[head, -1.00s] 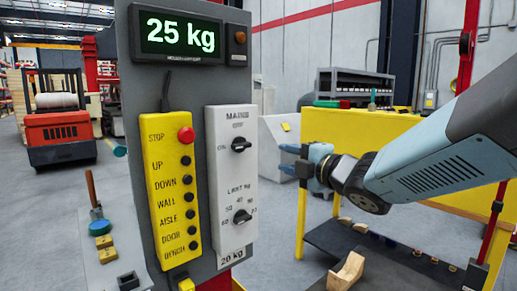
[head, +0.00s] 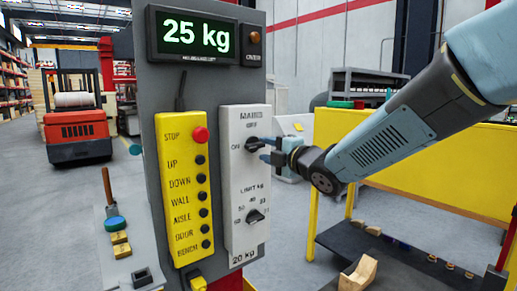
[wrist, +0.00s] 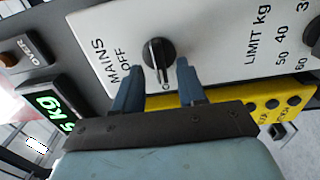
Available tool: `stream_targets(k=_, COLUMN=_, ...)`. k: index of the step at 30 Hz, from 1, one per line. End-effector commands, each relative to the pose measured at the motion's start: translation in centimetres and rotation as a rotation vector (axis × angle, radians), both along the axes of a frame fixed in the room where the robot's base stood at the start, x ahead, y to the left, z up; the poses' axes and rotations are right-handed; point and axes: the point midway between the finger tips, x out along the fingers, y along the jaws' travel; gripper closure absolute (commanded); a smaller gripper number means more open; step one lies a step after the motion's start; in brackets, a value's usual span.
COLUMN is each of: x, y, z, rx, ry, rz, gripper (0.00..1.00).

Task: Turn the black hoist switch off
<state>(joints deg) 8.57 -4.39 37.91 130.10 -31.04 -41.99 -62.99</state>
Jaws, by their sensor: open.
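The black MAINS switch (head: 252,144) is a round knob with a bar handle at the top of the white panel (head: 241,185). In the head view its handle points left toward ON. The wrist view shows the knob (wrist: 158,52) with OFF printed to its left and the handle pointing down the picture, away from OFF. My gripper (head: 267,150) is open at the right of the knob in the head view. In the wrist view its two blue fingers (wrist: 157,78) lie on either side of the handle's lower end. I cannot tell whether they touch it.
A second black knob (head: 255,216), marked LIMIT kg, sits lower on the panel. A yellow button box (head: 184,188) with a red STOP button is to the left. A display (head: 196,36) above reads 25 kg.

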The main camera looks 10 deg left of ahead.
Motion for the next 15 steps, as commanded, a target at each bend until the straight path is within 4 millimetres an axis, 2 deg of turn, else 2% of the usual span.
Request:
stream_targets(k=6, x=1.4, y=1.6, z=0.0, rx=0.001, ry=0.001, rz=0.001, gripper=0.60)
stream_targets(k=15, x=1.9, y=2.2, z=0.0, rx=0.000, ry=0.000, rz=0.000, gripper=0.60)
